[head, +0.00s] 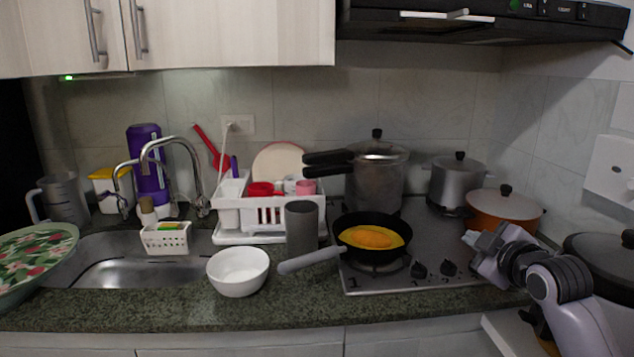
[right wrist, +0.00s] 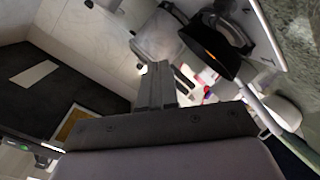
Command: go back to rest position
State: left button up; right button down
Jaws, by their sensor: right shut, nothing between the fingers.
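My right gripper (head: 474,240) comes in from the right in the head view, over the right end of the stove near the orange pot. It is shut and empty; the right wrist view also shows its closed fingers (right wrist: 157,88). A grey cylindrical dispenser (head: 301,228) stands upright on the counter, left of the stove and apart from the gripper. A black frying pan (head: 373,258) with yellow-orange food (head: 371,237) sits on the front of the stove (head: 405,284), its handle pointing left. My left gripper is not in view.
A white bowl (head: 238,271) is on the counter edge. A dish rack (head: 250,215), sink (head: 125,262) and green patterned tray (head: 30,250) lie to the left. A tall pot (head: 377,180), grey pot (head: 459,182) and orange pot (head: 504,213) crowd the stove. A dark pot (head: 605,256) is close to my right arm.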

jog(key=s+a+f+m+g, duration=0.1)
jog(key=s+a+f+m, duration=0.15)
jog(key=s+f, duration=0.7)
jog(key=s+a+f+m+g, duration=0.2)
jog(key=s+a+f, duration=0.15)
jog(key=f, duration=1.05)
jog(key=s+a+f+m, duration=0.1)
jog(key=s+f, duration=0.2)
jog(key=s, duration=0.4)
jog(key=s+a+f+m+g, duration=0.1)
jog(key=s+f+m, duration=0.1)
jog(key=s+f, duration=0.2)
jog(key=s+a+f+m, duration=0.1)
jog(key=s+f, duration=0.3)
jog(key=s, duration=0.5)
jog(key=shift+s+a+m+y, duration=0.2)
jog(key=shift+s+m+y, duration=0.15)
jog(key=shift+y, duration=0.05)
